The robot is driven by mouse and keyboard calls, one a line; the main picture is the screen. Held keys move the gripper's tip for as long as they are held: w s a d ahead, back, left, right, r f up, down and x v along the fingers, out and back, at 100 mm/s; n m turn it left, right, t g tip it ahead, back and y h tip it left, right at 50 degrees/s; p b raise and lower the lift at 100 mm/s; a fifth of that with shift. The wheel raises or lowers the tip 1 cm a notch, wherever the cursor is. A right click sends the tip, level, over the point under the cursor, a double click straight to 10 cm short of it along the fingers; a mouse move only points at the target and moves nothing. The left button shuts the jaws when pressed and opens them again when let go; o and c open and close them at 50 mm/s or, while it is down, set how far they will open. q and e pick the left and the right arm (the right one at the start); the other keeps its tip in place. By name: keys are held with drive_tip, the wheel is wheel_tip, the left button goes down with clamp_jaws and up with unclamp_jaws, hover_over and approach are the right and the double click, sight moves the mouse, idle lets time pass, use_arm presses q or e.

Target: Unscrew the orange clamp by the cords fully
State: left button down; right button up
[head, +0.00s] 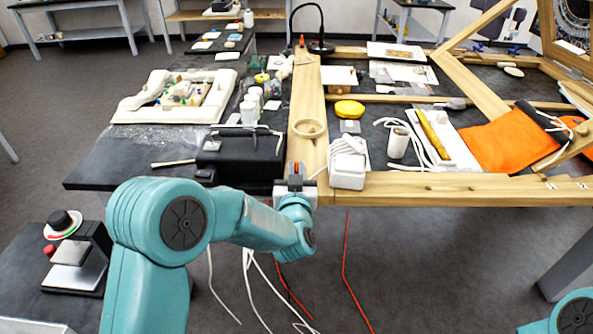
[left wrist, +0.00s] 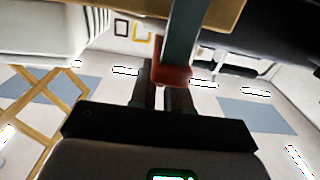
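The orange clamp (head: 296,168) sits at the near edge of the wooden frame, just left of the white box (head: 347,163) with its white cords. In the left wrist view the clamp shows as a grey bar with an orange-red block (left wrist: 172,76) at its lower end, below a wooden beam. My left gripper (head: 295,186) is at the clamp, under the frame edge. In the left wrist view its two dark fingers (left wrist: 164,96) reach up to the orange block with a narrow gap between them. Whether they grip it is unclear. My right gripper is out of view.
A black box (head: 240,155) stands on the dark table left of the clamp. A ring of tape (head: 308,127) lies on the wooden beam. An orange cloth (head: 508,140) lies at the right. Red and white cables hang below the table edge. Floor in front is otherwise open.

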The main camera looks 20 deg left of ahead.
use_arm(q)
drive_tip(key=shift+d+n+y, duration=0.1)
drive_tip(key=shift+n+y, duration=0.2)
drive_tip(key=n+g+y, duration=0.2)
drive_tip(key=y, duration=0.1)
drive_tip(key=n+y, duration=0.1)
drive_tip(key=y, duration=0.1)
drive_tip(key=shift+w+d+g+b, duration=0.15)
drive_tip(key=shift+d+g+b, duration=0.15)
drive_tip(key=shift+g+b, duration=0.1)
drive_tip(key=n+g+y, duration=0.1)
drive_tip(key=n+g, duration=0.1)
drive_tip(key=n+g+y, duration=0.2)
drive_tip(key=n+g+y+p, duration=0.1)
drive_tip(key=g+y, duration=0.1)
drive_tip(key=shift+w+d+n, duration=0.1)
drive_tip(key=shift+w+n, duration=0.15)
drive_tip(key=shift+n, duration=0.15)
drive_tip(key=shift+r+g+y, duration=0.1)
drive_tip(key=shift+g+y, duration=0.2)
drive_tip(key=shift+g, duration=0.1)
drive_tip(key=c, duration=1.2)
unclamp_jaws()
drive_tip(key=v, duration=0.7)
drive_tip(key=shift+s+d+b, duration=0.15)
drive_tip(key=shift+d+b, duration=0.1)
drive_tip(key=shift+b, duration=0.05)
